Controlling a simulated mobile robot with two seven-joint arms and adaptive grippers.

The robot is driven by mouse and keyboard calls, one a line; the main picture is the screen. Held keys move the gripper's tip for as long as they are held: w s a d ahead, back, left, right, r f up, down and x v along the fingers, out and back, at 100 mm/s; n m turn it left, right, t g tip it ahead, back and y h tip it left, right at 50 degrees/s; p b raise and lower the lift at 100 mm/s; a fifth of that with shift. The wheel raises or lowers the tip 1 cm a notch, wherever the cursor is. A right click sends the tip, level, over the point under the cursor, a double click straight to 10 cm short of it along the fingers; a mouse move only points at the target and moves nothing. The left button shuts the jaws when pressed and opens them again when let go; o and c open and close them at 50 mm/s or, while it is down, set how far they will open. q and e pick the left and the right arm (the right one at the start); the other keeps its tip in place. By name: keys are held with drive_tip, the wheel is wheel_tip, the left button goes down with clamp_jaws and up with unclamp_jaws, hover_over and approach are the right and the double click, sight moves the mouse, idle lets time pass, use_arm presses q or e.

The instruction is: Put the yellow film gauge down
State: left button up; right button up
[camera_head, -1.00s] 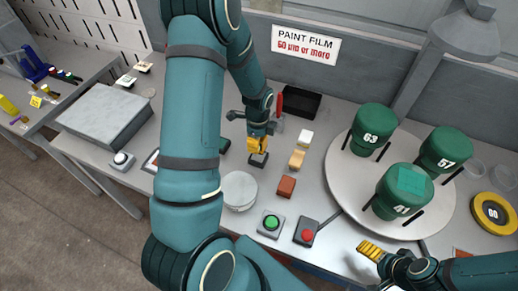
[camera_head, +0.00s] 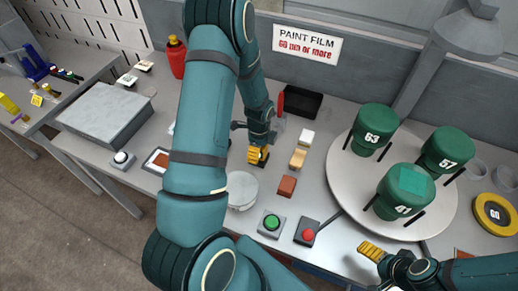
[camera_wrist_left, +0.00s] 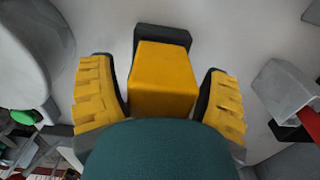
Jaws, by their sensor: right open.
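The yellow film gauge (camera_wrist_left: 163,80) is a yellow block with a dark foot. In the left wrist view it stands between the two yellow-padded fingers of my left gripper (camera_wrist_left: 162,95). Strips of pale surface show between the gauge and both fingertips, so the gripper looks open around it. In the head view my left gripper (camera_head: 257,154) is low over the table, left of the small blocks, and mostly hides the gauge. Whether its foot touches the table is hard to tell. My right gripper (camera_head: 370,251) is open and empty at the lower right.
A tan-and-white block (camera_head: 301,152) and a brown block (camera_head: 287,186) lie right of the left gripper. A round white pedestal (camera_head: 242,188) stands in front. A turntable (camera_head: 343,188) carries green numbered cylinders. Green (camera_head: 272,222) and red (camera_head: 309,235) buttons are near the front.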

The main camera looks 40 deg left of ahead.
use_arm(q)
drive_tip(key=shift+r, duration=0.1)
wheel_tip(320, 180, up, 12)
drive_tip(key=shift+r, duration=0.15)
idle(0.5)
drive_tip(key=shift+s, duration=0.1)
idle(0.5)
